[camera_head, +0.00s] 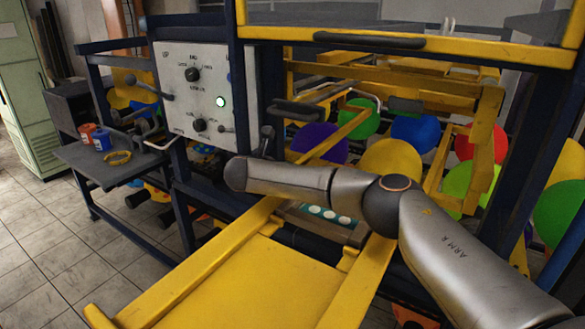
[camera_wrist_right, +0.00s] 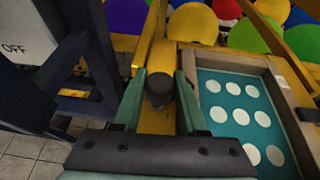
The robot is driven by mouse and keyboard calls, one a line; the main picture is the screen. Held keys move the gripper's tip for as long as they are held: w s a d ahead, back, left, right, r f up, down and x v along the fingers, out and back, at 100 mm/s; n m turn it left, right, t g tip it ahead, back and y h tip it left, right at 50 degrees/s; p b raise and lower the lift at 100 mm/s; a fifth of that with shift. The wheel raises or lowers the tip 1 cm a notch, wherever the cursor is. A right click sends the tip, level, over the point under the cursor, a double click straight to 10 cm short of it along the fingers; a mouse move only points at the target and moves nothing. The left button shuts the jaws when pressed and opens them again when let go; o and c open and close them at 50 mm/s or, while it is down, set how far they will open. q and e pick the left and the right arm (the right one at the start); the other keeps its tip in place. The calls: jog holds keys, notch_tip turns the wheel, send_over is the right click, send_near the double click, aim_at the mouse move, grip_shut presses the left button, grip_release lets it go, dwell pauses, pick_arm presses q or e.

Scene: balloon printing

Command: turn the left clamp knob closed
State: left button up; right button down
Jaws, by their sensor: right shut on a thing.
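The left clamp knob (camera_wrist_right: 159,88) is a dark rounded knob on a yellow frame bar in the right wrist view. My right gripper (camera_wrist_right: 160,78) has its two teal fingers on either side of the knob and is shut on it. In the head view my right arm reaches across from the lower right, and its gripper and the knob cannot be made out there. A teal plate with white dots (camera_wrist_right: 238,108) lies in a frame just right of the knob. Part of it shows below my arm in the head view (camera_head: 330,215). My left gripper is not in view.
A control panel (camera_head: 205,90) with knobs and a lit green button stands at left. A side shelf (camera_head: 85,160) holds small cups and a yellow ring. Colored balloons (camera_head: 415,133) fill the machine behind. A yellow tray (camera_head: 270,285) is in front. Dark posts stand close left of the gripper.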

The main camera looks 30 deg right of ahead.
jog(key=shift+r+m+g+h, duration=0.1)
jog(key=shift+m+g+h, duration=0.4)
jog(key=shift+m+g, duration=0.25)
jog(key=shift+c, duration=2.2)
grip_release()
jog(key=b+v, duration=0.1)
jog(key=v, duration=1.1)
jog(key=shift+s+a+r+b, duration=0.1)
jog(key=shift+s+a+b, duration=0.05)
jog(key=shift+b, duration=0.25)
